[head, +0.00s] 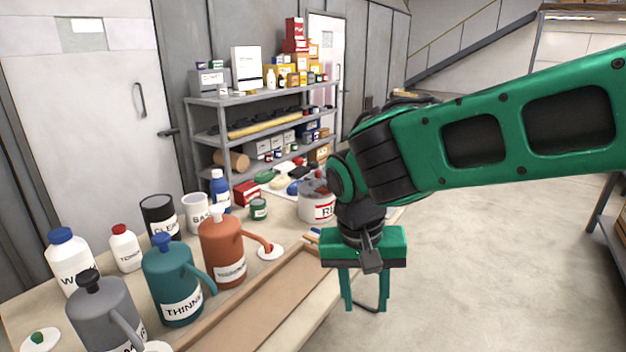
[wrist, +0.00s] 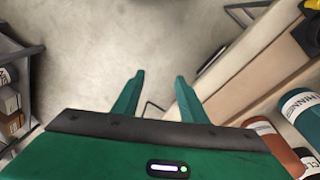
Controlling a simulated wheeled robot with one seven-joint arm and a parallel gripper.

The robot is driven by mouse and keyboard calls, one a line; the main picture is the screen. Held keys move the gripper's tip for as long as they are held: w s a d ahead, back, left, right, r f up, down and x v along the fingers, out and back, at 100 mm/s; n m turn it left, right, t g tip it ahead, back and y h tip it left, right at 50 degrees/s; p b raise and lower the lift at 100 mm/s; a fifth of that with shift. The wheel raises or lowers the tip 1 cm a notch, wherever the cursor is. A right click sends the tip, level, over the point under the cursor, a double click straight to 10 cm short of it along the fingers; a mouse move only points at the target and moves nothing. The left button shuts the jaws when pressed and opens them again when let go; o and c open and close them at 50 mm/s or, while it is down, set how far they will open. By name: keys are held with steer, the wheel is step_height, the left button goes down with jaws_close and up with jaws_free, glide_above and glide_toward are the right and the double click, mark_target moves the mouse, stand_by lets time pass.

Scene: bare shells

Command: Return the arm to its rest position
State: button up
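My green arm reaches in from the right in the head view and bends down at the wrist. My gripper (head: 364,306) points down beside the bench's front edge, to the right of the wooden tray strip. Its two green fingers are spread apart with nothing between them. The gripper touches nothing that I can see.
A bench (head: 325,330) holds an orange jug (head: 222,262), a teal thinner jug (head: 172,288), a grey jug (head: 102,318) and several cans and bottles. A stocked shelf (head: 207,120) stands behind. The floor (head: 480,240) to the right is clear; another rack edge (head: 606,235) is at far right.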

steer(key=s+d+m, duration=0.3)
steer(key=d, duration=1.8)
steer(key=s+d+f+m+y, duration=0.1)
steer(key=s+d, duration=0.9)
steer(key=s, duration=0.2)
steer(key=shift+d+m+g+y, duration=0.3)
steer(key=shift+m+g+y, duration=0.1)
steer(key=shift+f, duration=0.1)
steer(key=shift+c, duration=1)
steer(key=shift+a, duration=0.1)
